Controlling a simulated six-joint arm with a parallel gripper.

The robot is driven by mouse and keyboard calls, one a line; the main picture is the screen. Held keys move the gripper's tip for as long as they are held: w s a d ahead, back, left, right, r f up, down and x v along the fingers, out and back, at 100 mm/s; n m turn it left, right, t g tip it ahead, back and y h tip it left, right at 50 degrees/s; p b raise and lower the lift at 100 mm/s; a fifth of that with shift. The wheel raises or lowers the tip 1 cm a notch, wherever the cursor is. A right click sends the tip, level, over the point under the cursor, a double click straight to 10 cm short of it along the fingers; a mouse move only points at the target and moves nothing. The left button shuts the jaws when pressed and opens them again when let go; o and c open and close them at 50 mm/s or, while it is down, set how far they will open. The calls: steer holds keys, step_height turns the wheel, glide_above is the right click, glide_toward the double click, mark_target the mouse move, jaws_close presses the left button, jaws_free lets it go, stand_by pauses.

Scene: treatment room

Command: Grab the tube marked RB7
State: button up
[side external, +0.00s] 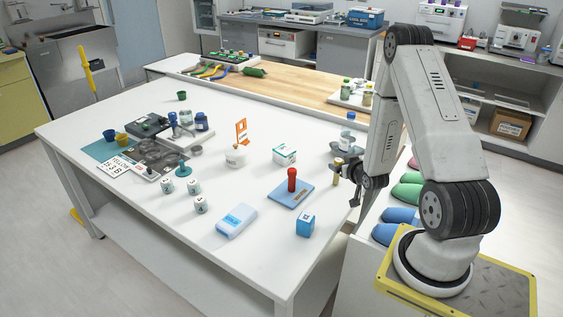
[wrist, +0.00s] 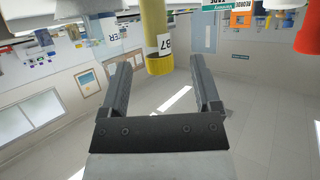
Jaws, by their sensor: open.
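The yellow tube (wrist: 155,35) hangs into the wrist view from the top, with a white label (wrist: 165,44) on which "B7" shows; the rest of the marking is turned away. In the side view the tube (side external: 338,172) is a small yellow cylinder near the table's right edge, beside my gripper (side external: 352,196). In the wrist view my gripper (wrist: 156,62) is open and empty. The tube appears between the lines of its two fingers, near their tips. I see no contact, and the exact depth gap is unclear.
A red-handled stamp (side external: 292,180) on a blue pad (side external: 291,195) stands left of the tube, with a blue box (side external: 306,224) in front. A glass vessel (side external: 347,142) stands close behind. Bare white table (side external: 262,255) lies at the front.

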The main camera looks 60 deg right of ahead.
steer(key=shift+x, duration=2.4)
jaws_close()
